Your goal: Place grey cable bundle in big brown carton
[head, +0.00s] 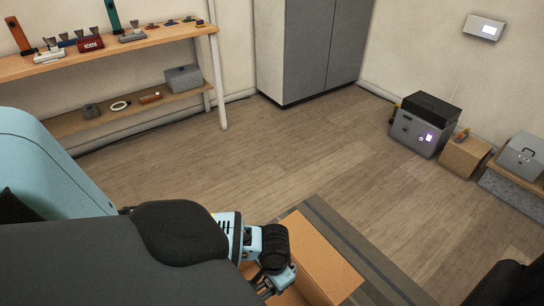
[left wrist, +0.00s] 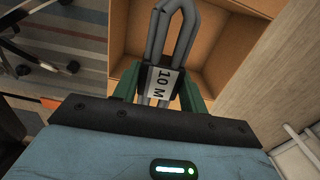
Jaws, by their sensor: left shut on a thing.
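The big brown carton (head: 326,262) is open at the lower middle of the head view, partly hidden by my left arm. Its inside fills the upper middle of the left wrist view (left wrist: 228,32). My left gripper (left wrist: 158,84) is shut on the grey cable bundle (left wrist: 155,42), a folded loop with a white "10 M" label. The bundle shows against the carton's inside; I cannot tell how far it is from the bottom. In the head view the bundle and fingertips are hidden. My right gripper is not in view.
A striped grey mat (head: 350,240) lies by the carton. A wooden shelf bench (head: 140,45) with tools stands at the left, a grey cabinet (head: 315,45) at the back. A grey box (head: 420,130) and a small brown carton (head: 464,157) stand at the right. The middle floor is clear.

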